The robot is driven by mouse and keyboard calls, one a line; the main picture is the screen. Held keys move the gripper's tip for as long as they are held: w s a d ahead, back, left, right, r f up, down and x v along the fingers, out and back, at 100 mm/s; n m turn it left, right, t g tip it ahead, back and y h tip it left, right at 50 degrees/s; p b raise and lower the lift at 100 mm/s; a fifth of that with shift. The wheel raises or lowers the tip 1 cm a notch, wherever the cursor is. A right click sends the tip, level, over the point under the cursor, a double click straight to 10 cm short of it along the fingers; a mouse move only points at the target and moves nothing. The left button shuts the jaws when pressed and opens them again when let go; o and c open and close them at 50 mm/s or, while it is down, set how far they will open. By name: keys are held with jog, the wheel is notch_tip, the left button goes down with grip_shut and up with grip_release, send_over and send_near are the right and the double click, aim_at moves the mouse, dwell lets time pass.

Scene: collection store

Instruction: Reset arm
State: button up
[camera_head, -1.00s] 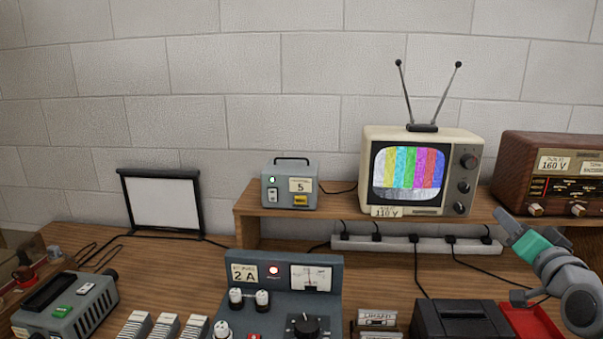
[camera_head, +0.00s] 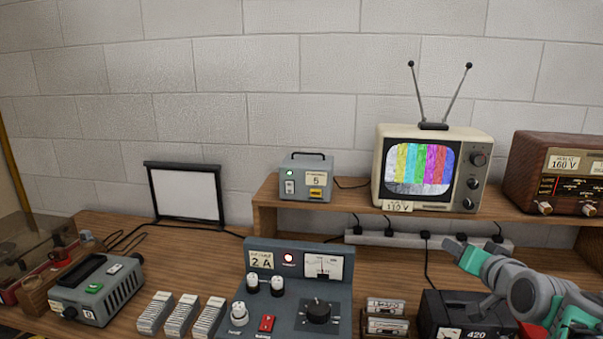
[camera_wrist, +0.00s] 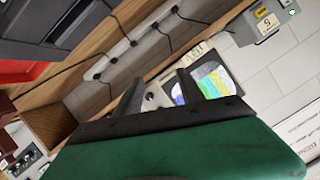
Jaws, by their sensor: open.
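My gripper (camera_head: 452,245) is at the right in the head view, above the bench and in front of the power strip, with my grey and teal arm reaching in from the lower right. In the wrist view its two dark fingers (camera_wrist: 160,92) stand apart with nothing between them. Beyond them is the television (camera_wrist: 200,80), which in the head view (camera_head: 480,160) stands on the raised shelf with colour bars on its screen. The gripper touches nothing that I can see.
A power strip (camera_head: 400,238) with plugs and cables runs below the shelf (camera_head: 345,205). A grey control panel (camera_head: 295,270), cassettes (camera_head: 386,306) and a black device (camera_head: 450,300) stand on the bench near my arm. A brown radio (camera_head: 560,165) is at right. The air above the bench's left is free.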

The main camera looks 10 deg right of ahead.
jog(key=s+a+f+n+g+y, duration=0.1)
jog(key=a+f+n+g+y, duration=0.15)
jog(key=a+f, duration=0.55)
jog(key=s+a+f+n+g+y, duration=0.15)
jog(key=a+f+g, duration=0.25)
jog(key=a, duration=0.8)
jog(key=s+a+f+n+g, duration=0.1)
jog(key=s+a+f+g, duration=0.1)
jog(key=s, duration=0.4)
jog(key=s+a+f+n+g+h, duration=0.1)
jog(key=s+a+f+n+g, duration=0.1)
jog(key=s+a+f, duration=0.2)
jog(key=shift+s+a+f+n, duration=0.3)
jog(key=shift+s+a, duration=0.75)
jog(key=shift+a, duration=0.1)
